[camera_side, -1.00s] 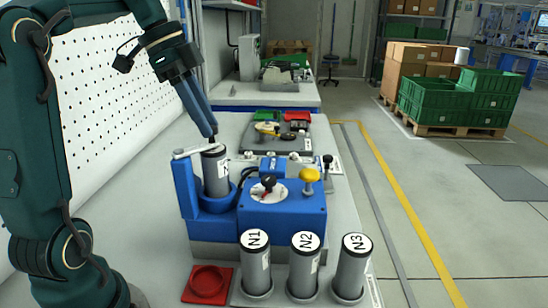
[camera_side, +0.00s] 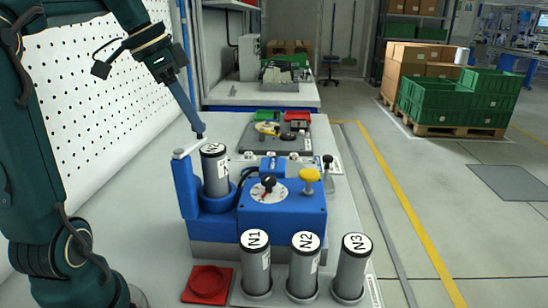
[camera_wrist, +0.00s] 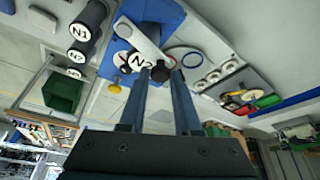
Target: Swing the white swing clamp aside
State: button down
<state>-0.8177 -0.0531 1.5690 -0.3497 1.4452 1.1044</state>
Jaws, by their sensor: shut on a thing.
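The white swing clamp (camera_side: 188,149) sits on top of the tall blue post (camera_side: 185,187) of the fixture. Its arm points towards the back, beside the top of the grey cylinder (camera_side: 217,177) that stands upright in the blue seat. In the wrist view the clamp's white arm (camera_wrist: 138,40) ends in a black knob (camera_wrist: 161,74). My gripper (camera_side: 201,136) is at that end, and in the wrist view its fingers (camera_wrist: 160,76) are shut on the knob. The clamp arm and knob partly cover the cylinder's labelled top (camera_wrist: 138,62) in the wrist view.
A blue unit with a dial (camera_side: 282,190) and yellow knob (camera_side: 309,175) stands right of the seat. Three grey cylinders (camera_side: 256,262) stand in front, beside an empty red holder (camera_side: 208,282). A dark tray with parts (camera_side: 272,138) lies behind.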

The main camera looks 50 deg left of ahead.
jog(key=shift+s+a+n+y, duration=0.35)
jog(key=shift+s+n+y, duration=0.2)
jog(key=shift+n, duration=0.8)
jog(key=shift+s+a+n+y, duration=0.4)
jog(key=shift+s+n+y, duration=0.1)
jog(key=shift+n, duration=0.9)
jog(key=shift+s+a+n+y, duration=0.35)
jog(key=shift+s+n+y, duration=0.2)
jog(key=shift+n, duration=0.8)
jog(key=shift+s, duration=0.1)
jog(key=c, duration=0.6)
grip_release()
jog(key=shift+v, duration=2.6)
